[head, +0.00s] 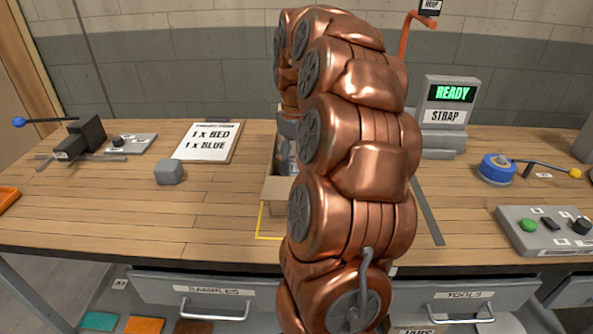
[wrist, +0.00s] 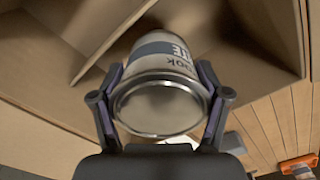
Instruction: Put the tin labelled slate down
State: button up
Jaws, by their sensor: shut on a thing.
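In the wrist view my gripper (wrist: 160,73) is shut on a light-coloured tin (wrist: 160,104) with a metal rim and a dark blue-grey label band. Only the end of the label word, "TE", is readable, upside down; the rest is turned out of view. One finger lies on each side of the tin. The tin is over or within an open cardboard box (wrist: 45,135); I cannot tell whether it touches the bottom. In the head view my arm hides most of the gripper and tin, and the box (head: 277,190) shows only at its left side.
The box stands on a wooden bench inside a yellow outline (head: 268,237). A clipboard (head: 208,141) and a grey block (head: 169,172) lie to its left. A "READY" display (head: 451,92), blue tape roll (head: 497,168) and button panel (head: 548,230) are to the right.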

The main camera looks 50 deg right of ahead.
aim_at(296, 171)
jog(key=shift+f, duration=1.95)
jog(key=o, duration=1.8)
jog(key=shift+c, duration=0.2)
jog(key=shift+w, duration=0.1)
jog(key=shift+r, duration=6.05)
